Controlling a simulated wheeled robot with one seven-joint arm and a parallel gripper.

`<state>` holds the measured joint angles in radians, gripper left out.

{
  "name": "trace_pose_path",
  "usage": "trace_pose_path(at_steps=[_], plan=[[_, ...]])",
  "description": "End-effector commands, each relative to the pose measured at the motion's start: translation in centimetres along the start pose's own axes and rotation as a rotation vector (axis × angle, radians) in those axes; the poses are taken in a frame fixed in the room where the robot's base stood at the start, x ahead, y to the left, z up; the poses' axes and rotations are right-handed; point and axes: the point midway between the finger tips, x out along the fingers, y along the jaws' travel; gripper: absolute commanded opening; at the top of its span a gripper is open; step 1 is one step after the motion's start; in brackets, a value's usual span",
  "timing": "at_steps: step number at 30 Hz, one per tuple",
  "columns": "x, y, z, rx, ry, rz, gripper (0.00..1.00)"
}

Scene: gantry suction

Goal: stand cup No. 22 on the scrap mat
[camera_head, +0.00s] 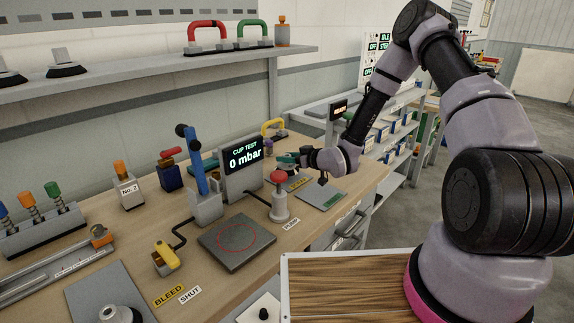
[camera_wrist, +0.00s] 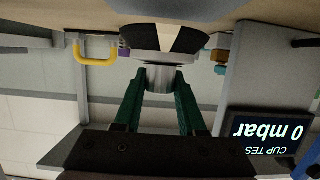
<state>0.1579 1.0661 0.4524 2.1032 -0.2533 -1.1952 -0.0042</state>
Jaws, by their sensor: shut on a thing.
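My gripper (camera_head: 288,160) is over the far part of the bench, beside the cup test screen. In the wrist view, which is upside down, its green fingers (camera_wrist: 161,78) are shut on the grey stem of a suction cup (camera_wrist: 160,38) with a wide dark and pale body. The cup is close to the bench top; I cannot tell if it touches. No number shows on it. In the head view the held cup is hard to make out. Flat grey mats with a yellow label (camera_head: 297,182) and a green label (camera_head: 320,197) lie near my gripper; their words are unreadable.
The test screen (camera_head: 243,156) reads 0 mbar. A red-topped pump (camera_head: 279,200), a blue lever post (camera_head: 198,170) and a red-circled plate (camera_head: 237,243) stand nearer. A yellow handle (camera_head: 273,128) is behind my gripper. Another cup (camera_head: 118,312) sits front left.

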Motion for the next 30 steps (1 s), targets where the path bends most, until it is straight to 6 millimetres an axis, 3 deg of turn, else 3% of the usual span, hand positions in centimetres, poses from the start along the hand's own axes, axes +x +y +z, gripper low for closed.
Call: trace_pose_path(at_steps=[4, 15, 16, 18, 30], plan=[[0.7, -0.1, 2.2, 0.002, -0.001, -0.001, 0.0], [0.8, -0.1, 2.6, 0.001, 0.0, 0.0, 0.0], [0.8, -0.1, 2.7, 0.001, -0.001, 0.0, 0.44], [0.8, -0.1, 2.6, 0.001, 0.0, 0.0, 0.7], [0.6, 0.0, 2.3, 0.001, 0.0, 0.0, 0.7]])
